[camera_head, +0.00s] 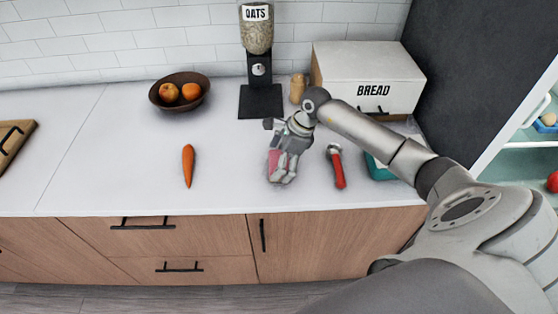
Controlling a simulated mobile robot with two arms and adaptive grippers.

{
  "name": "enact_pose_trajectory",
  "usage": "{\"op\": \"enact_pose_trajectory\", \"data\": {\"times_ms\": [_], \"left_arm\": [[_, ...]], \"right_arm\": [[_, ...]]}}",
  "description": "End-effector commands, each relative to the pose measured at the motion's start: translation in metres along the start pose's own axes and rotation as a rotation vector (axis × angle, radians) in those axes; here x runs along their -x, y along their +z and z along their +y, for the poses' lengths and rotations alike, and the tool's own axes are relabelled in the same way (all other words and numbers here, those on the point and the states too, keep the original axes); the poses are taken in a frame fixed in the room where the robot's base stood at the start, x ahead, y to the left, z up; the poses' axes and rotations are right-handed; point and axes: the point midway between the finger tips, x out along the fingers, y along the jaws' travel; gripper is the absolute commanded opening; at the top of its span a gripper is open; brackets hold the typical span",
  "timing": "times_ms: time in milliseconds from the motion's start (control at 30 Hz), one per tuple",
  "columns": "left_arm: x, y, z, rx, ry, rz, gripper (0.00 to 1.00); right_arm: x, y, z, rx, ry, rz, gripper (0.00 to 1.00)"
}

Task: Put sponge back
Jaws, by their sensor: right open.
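A pink object that looks like the sponge (273,160) is on the white counter in the middle of the view, partly hidden by my right gripper. My right gripper (282,179) reaches down over it from the right, with its fingers open around or beside it; I cannot tell whether they touch it. A teal container (380,171) sits on the counter to the right, partly hidden by my right arm. My left gripper is not in view.
A red-handled tool (336,167) lies between my right gripper and the teal container. A carrot (188,165) lies to the left. Behind are a fruit bowl (157,100), an oats dispenser (261,100), a jar (298,88) and a bread box (350,67). The left counter has free room.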

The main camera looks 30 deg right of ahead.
Motion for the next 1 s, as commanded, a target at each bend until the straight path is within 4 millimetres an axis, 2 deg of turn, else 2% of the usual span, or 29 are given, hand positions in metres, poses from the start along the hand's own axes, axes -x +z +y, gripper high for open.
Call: {"op": "enact_pose_trajectory", "data": {"times_ms": [133, 233, 500, 700, 833, 1000], "left_arm": [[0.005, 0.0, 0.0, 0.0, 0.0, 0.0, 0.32], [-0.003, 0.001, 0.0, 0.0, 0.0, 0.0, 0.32], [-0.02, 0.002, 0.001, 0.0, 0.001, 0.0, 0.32], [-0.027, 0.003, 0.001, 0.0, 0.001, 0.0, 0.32], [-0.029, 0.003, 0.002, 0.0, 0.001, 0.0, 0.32], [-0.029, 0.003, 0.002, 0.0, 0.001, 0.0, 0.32]], "right_arm": [[0.004, 0.002, 0.0, 0.0, 0.0, 0.0, 1.0], [0.015, -0.001, -0.002, 0.001, -0.004, 0.002, 1.0], [0.073, -0.001, -0.002, 0.002, -0.006, 0.002, 1.0], [0.107, 0.0, -0.001, 0.001, -0.003, 0.001, 1.0], [0.119, 0.001, -0.001, 0.0, -0.002, 0.0, 1.0], [0.123, 0.001, 0.0, -0.001, 0.001, 0.0, 1.0]]}}
